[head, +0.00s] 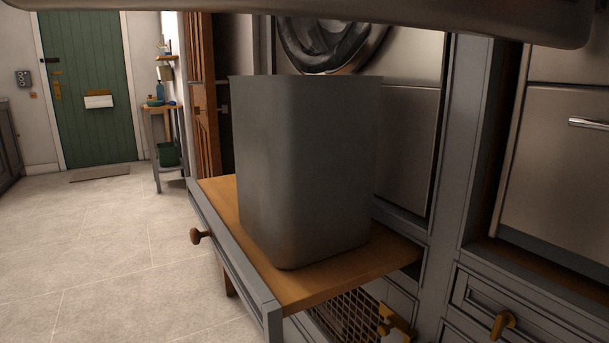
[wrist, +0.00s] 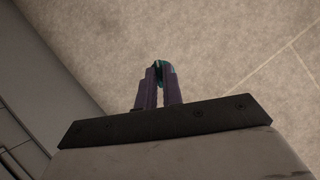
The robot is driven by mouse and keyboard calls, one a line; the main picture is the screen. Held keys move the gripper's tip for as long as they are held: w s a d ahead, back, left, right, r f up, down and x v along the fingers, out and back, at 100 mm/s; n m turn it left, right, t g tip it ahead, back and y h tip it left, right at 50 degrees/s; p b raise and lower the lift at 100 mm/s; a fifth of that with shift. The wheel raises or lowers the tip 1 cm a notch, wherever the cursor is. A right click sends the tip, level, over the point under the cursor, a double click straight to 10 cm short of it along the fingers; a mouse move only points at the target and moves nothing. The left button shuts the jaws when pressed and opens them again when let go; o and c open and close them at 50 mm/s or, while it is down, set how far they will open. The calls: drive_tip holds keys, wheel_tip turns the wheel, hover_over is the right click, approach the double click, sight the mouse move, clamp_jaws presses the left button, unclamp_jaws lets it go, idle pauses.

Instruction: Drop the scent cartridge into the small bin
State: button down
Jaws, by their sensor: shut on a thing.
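My gripper (wrist: 158,88) shows in the wrist view, its two dark fingers close together. They are shut on a small teal thing, the scent cartridge (wrist: 158,65), of which only a little shows between the fingertips. Pale floor lies below it in that view. A grey bin (head: 305,170) with tapered sides stands upright in the middle of the head view, on a wooden pull-out shelf (head: 300,288). Its inside is hidden. The gripper and the cartridge do not show in the head view, so I cannot tell their distance from the bin.
Grey cabinets and a steel front with a round door (head: 330,35) stand behind the bin. Open tiled floor (head: 110,260) lies to the left. A green door (head: 88,90) and a small side table (head: 160,108) are farther back.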

drive_tip(key=s+r+p, duration=0.3)
drive_tip(key=r+p, duration=1.1)
drive_tip(key=p, duration=1.3)
drive_tip(key=shift+s+a, duration=0.15)
drive_tip(key=shift+s, duration=0.05)
